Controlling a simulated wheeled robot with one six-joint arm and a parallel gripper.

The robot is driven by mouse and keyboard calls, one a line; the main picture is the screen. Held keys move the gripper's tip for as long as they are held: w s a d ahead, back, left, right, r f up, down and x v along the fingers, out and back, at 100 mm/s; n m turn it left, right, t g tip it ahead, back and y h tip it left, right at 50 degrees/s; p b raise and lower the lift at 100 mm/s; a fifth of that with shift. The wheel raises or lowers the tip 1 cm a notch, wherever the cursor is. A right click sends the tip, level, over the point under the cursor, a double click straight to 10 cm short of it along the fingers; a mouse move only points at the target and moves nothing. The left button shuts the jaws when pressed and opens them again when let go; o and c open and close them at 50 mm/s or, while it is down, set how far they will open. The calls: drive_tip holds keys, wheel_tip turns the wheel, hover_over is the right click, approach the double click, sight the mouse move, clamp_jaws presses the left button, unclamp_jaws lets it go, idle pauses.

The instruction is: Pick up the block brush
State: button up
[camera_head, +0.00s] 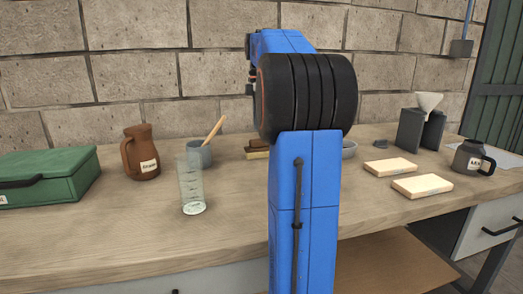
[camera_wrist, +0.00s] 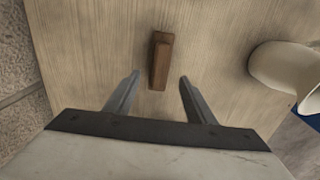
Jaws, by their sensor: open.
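The block brush (camera_wrist: 160,60) is a narrow brown wooden block in the wrist view, lying lengthwise up and down the picture on the wooden bench top. In the head view, a brown block with paler bristles (camera_head: 257,149) shows at the back of the bench, partly hidden by my blue arm. My gripper (camera_wrist: 160,76) is open and empty above the bench. Its two fingers appear on either side of the brush's near end, with clear gaps. No contact shows. The head view hides my gripper behind the arm.
A grey cup with a wooden stick (camera_head: 200,155), a brown jug (camera_head: 141,152) and a clear measuring beaker (camera_head: 192,185) stand left. A grey bowl (camera_head: 349,150) and pale blocks (camera_head: 422,187) are right. A pale rounded shape (camera_wrist: 280,68), unidentified, lies right of the brush in the wrist view.

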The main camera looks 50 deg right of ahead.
drive_tip(key=shift+s+d+f, duration=0.1)
drive_tip(key=shift+d+f, duration=0.05)
drive_tip(key=shift+f, duration=1.95)
drive_tip(key=shift+d+f, duration=0.1)
drive_tip(key=shift+f, duration=1.95)
drive_tip(key=shift+c, duration=0.6)
drive_tip(key=c, duration=1.1)
